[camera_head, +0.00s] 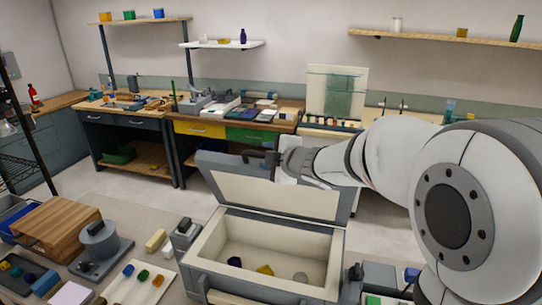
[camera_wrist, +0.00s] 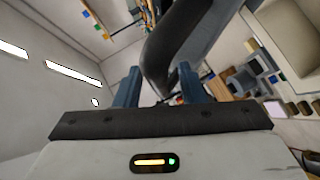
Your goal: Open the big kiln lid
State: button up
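The big kiln (camera_head: 208,245) is a grey box with a cream lining at the bottom centre of the head view. Its lid (camera_head: 285,196) is raised and leans back, with its cream inner face showing. My gripper (camera_head: 262,157) is at the lid's upper edge. In the wrist view, a dark grey curved lid handle (camera_wrist: 165,60) passes between the two blue fingers (camera_wrist: 158,82), which appear closed on it. The exact finger contact is partly hidden. A purple piece (camera_head: 235,262), a yellow piece (camera_head: 265,270) and a pale piece (camera_head: 301,277) lie inside the kiln.
Left of the kiln are a tray with coloured pieces (camera_head: 150,291), a grey round pot (camera_head: 99,240) and a wooden box (camera_head: 58,226). A workbench with yellow and green drawers (camera_head: 247,136) stands behind, across open floor. My arm covers the right side.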

jog(key=shift+s, duration=0.1)
jog(key=v, duration=0.7)
jog(key=shift+s+d, duration=0.2)
jog(key=shift+s, duration=0.05)
jog(key=shift+r, duration=0.1)
